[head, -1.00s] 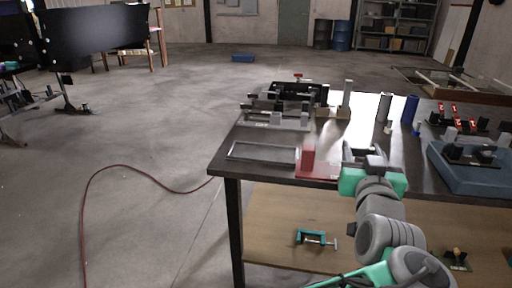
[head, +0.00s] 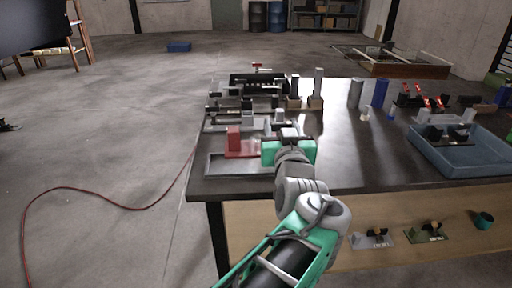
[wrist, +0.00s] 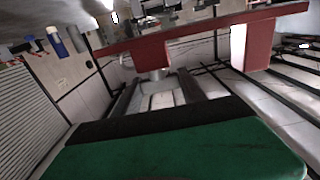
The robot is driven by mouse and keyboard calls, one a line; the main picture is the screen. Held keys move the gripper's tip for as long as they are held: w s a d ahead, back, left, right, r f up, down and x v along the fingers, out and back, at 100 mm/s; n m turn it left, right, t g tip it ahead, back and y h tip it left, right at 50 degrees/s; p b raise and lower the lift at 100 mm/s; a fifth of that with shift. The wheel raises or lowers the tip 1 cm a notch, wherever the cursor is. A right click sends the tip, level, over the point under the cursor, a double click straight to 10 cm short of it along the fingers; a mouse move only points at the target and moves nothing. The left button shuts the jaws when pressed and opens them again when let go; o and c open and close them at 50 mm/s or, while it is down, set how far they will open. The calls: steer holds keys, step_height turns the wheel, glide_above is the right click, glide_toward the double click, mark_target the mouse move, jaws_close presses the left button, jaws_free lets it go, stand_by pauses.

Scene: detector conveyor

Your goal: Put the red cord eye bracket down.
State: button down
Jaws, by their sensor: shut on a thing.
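The red cord eye bracket (head: 236,142) has a flat plate and an upright block at its left end. My gripper (head: 268,146) is shut on its right side. The bracket appears over the far part of a shallow grey tray (head: 226,170) near the table's front left corner. I cannot tell whether it touches the tray. In the wrist view the red bracket (wrist: 205,36) spans the top right, beyond the gripper's fingers. The exact grip contact is hard to make out.
Grey and black fixtures (head: 245,110) stand just behind the tray. Upright posts on blocks (head: 317,88), grey and blue cylinders (head: 379,93) and a blue bin (head: 460,155) stand farther right. The table (head: 365,155) is clear right of my gripper.

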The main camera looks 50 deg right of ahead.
steer(key=w+d+f, duration=0.1)
steer(key=w+f, duration=0.1)
steer(key=w, duration=0.1)
steer(key=w+d+f, duration=0.1)
steer(key=w+f, duration=0.1)
steer(key=f, duration=0.1)
steer(key=w+d+f+b, duration=0.1)
steer(key=w+f, duration=0.1)
steer(key=w, duration=0.1)
steer(key=shift+w+d+f, duration=0.3)
steer(key=shift+f, duration=0.1)
step_height(320, 180, down, 3)
steer(key=shift+d+f+b, duration=0.1)
steer(key=shift+b, duration=0.2)
steer(key=c, duration=1.1)
jaws_free()
steer(key=shift+f, duration=0.2)
steer(key=o, duration=0.5)
steer(key=shift+r, duration=0.1)
steer(key=shift+c, duration=0.2)
steer(key=shift+r, duration=0.25)
steer(key=v, duration=0.7)
steer(key=shift+s+a+f, duration=0.1)
steer(key=shift+a, duration=0.15)
